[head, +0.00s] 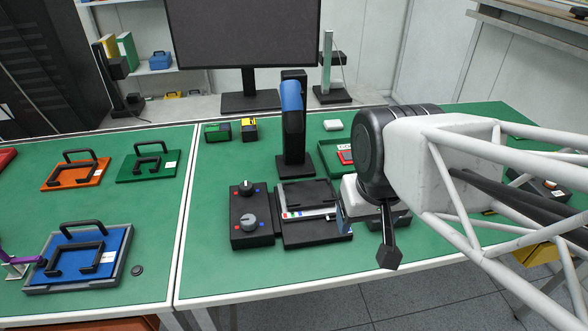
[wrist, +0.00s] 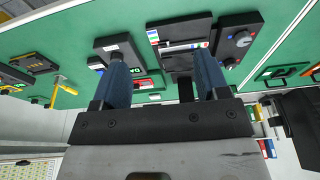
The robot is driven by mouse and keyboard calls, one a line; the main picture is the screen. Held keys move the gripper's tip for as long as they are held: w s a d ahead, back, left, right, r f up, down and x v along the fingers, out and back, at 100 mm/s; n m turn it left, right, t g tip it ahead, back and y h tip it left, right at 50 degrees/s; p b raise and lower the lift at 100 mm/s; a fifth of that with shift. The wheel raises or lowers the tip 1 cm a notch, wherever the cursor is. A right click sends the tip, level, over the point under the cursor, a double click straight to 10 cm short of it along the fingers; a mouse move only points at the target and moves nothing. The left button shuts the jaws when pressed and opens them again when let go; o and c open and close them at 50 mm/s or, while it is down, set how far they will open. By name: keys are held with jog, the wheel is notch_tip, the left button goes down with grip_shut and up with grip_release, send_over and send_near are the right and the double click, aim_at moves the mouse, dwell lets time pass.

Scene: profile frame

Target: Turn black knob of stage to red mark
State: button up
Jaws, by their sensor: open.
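A black control box (head: 252,214) stands on the green table in the head view. It has a black knob (head: 246,187) with a white pointer at the back and a grey knob (head: 249,222) in front. Small red and blue marks flank the knobs. The black stage unit (head: 318,232) with a grey panel adjoins its right side. In the wrist view the box (wrist: 232,50) is upper right, and its marks are too small to read. My gripper (wrist: 163,62) is open and empty, with blue fingers apart. In the head view it is right of the stage unit, mostly hidden by my wrist.
A black stand with a blue top (head: 291,100) rises behind the stage unit. A green tray (head: 330,158) is behind it to the right. Blue (head: 85,255), orange (head: 75,175) and green (head: 150,167) handled plates lie left.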

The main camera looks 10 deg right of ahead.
jog(key=m+g, duration=0.3)
jog(key=m, duration=0.8)
send_over(246, 185)
notch_tip(246, 185, down, 10)
jog(key=shift+f, duration=0.15)
jog(key=shift+f, duration=0.1)
jog(key=shift+f, duration=3.8)
